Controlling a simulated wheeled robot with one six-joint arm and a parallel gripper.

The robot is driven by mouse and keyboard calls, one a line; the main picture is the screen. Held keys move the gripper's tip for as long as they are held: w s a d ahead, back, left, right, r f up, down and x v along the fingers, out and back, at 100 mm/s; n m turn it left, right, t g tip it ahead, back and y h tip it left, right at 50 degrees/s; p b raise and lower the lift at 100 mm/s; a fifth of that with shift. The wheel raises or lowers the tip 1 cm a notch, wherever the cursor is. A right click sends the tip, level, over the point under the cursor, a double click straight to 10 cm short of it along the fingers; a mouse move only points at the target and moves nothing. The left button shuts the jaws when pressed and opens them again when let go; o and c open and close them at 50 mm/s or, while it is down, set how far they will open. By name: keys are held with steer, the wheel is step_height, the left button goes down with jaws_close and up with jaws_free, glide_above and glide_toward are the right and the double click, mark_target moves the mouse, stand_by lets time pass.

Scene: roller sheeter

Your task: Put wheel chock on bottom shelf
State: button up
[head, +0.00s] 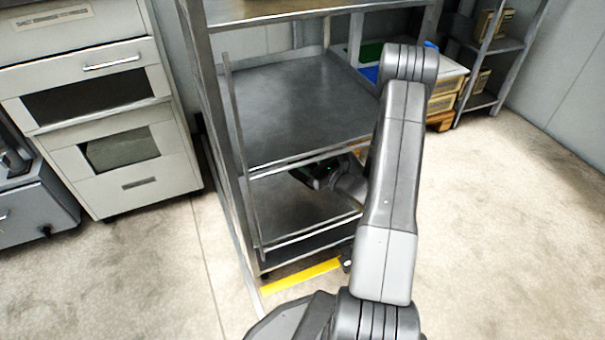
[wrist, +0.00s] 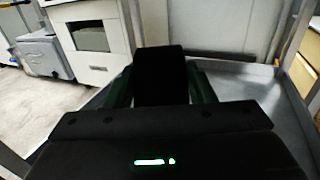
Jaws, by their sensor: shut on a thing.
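The wheel chock (wrist: 159,72) is a black block held between the dark green fingers of my gripper (wrist: 160,88) in the wrist view. In the head view my gripper (head: 320,176) is inside the metal rack, below the middle shelf and above the bottom shelf (head: 285,218). The bottom shelf also shows in the wrist view as a grey sheet (wrist: 245,86) behind and right of the chock. The chock cannot be made out in the head view. Whether its underside touches the shelf is hidden.
The middle shelf (head: 290,108) is empty and close above my gripper. A rack post (head: 222,120) stands at the left. White drawer cabinets (head: 140,150) stand left of the rack. Yellow tape (head: 300,276) marks the floor in front. The visible part of the bottom shelf is clear.

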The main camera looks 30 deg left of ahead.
mark_target(306, 180)
step_height(306, 180, down, 9)
steer(key=b, duration=0.3)
steer(key=shift+r, duration=0.15)
steer(key=o, duration=1.4)
steer(key=shift+s+d, duration=0.15)
steer(key=shift+d, duration=0.1)
steer(key=p+v, duration=0.2)
steer(key=v, duration=0.9)
steer(key=shift+s+d+p, duration=0.1)
steer(key=shift+d+p, duration=0.15)
steer(key=shift+p, duration=0.15)
